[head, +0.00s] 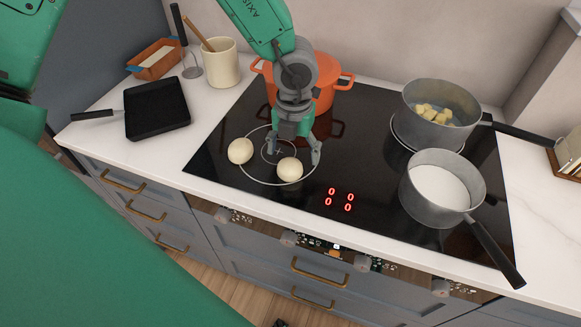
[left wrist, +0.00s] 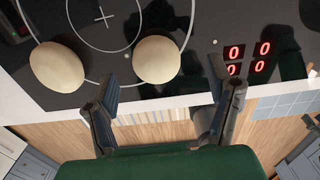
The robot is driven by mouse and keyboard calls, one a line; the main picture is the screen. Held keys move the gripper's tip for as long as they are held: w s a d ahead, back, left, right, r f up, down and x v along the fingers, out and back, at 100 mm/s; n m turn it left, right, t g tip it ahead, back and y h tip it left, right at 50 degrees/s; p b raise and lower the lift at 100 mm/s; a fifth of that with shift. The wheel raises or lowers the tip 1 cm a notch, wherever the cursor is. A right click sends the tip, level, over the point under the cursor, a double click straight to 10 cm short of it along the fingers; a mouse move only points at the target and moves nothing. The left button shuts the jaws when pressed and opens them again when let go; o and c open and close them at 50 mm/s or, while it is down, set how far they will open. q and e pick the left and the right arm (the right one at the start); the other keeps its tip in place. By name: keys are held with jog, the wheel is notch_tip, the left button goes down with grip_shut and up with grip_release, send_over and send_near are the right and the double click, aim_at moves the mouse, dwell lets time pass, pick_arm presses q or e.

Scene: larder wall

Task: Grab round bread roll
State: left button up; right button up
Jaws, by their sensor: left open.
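Two pale round bread rolls sit on the black hob's front left ring. One roll (head: 289,169) is on the right, close to my left gripper (head: 297,152); the other roll (head: 240,151) is to its left. In the left wrist view the right-hand roll (left wrist: 156,59) shows ahead of and between the spread fingers of my left gripper (left wrist: 165,82). The left-hand roll (left wrist: 58,67) lies outside the fingers. My left gripper is open and empty, pointing down over the ring. Contact with the roll cannot be made out. My right gripper is not in view.
An orange pot (head: 325,98) stands behind my left gripper. Two grey saucepans, one with yellow chunks (head: 432,113) and one with white contents (head: 440,187), stand at right. A black square pan (head: 157,108), a cream utensil crock (head: 220,65) and a loaf tin (head: 156,62) are at left.

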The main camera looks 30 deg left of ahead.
aim_at(291, 163)
pick_arm(q)
jog(key=shift+d+f, duration=0.15)
jog(key=shift+f, duration=0.1)
jog(key=shift+s+f, duration=0.15)
jog(key=shift+f, duration=0.15)
jog(key=f, duration=0.3)
jog(key=shift+s+a+f, duration=0.25)
jog(key=shift+a+f, duration=0.1)
jog(key=shift+w+a+f, duration=0.15)
jog(key=shift+a+f, duration=0.15)
jog(key=shift+f, duration=0.1)
jog(key=shift+d+r, duration=0.1)
jog(key=shift+d, duration=0.2)
jog(key=c, duration=1.3)
jog(key=shift+d, duration=0.15)
